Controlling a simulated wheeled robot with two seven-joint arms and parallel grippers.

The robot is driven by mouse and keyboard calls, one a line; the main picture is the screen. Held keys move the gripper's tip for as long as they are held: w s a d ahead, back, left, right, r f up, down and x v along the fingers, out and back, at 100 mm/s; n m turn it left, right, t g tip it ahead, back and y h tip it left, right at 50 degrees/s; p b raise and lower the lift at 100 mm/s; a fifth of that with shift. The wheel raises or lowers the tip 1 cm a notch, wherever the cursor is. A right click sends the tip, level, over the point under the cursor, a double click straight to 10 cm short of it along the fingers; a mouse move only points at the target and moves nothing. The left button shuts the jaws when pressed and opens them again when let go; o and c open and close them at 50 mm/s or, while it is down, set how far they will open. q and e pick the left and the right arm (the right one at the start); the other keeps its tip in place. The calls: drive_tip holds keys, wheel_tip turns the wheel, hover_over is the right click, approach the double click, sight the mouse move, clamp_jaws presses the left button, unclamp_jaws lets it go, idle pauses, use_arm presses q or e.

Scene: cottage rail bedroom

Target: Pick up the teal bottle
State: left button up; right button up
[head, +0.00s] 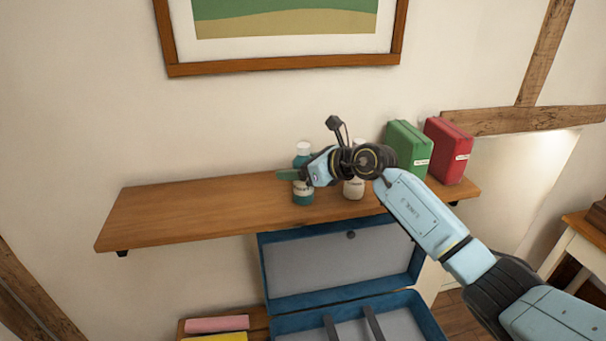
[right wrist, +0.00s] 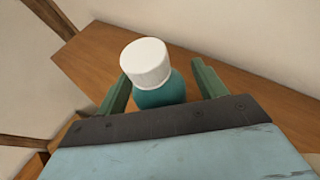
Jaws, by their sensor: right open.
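The teal bottle (head: 303,192) with a white cap stands upright on the wooden wall shelf (head: 190,213). My right gripper (head: 291,175) reaches it from the right and covers part of it. In the right wrist view the teal bottle (right wrist: 162,91) stands between the two green fingers of my right gripper (right wrist: 160,88). The jaws are open, with a finger on either side of the bottle. The bottle's lower part is hidden there by the gripper body. My left gripper is not in view.
A white bottle (head: 354,188) stands just right of the teal one, partly behind my arm. A green box (head: 408,148) and a red box (head: 449,150) stand further right. An open blue suitcase (head: 265,275) lies below. The shelf's left half is clear.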

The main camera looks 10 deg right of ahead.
drive_tip(key=shift+w+a+f, duration=0.1)
drive_tip(key=shift+w+a, duration=0.05)
drive_tip(key=shift+c, duration=0.4)
drive_tip(key=c, duration=1.2)
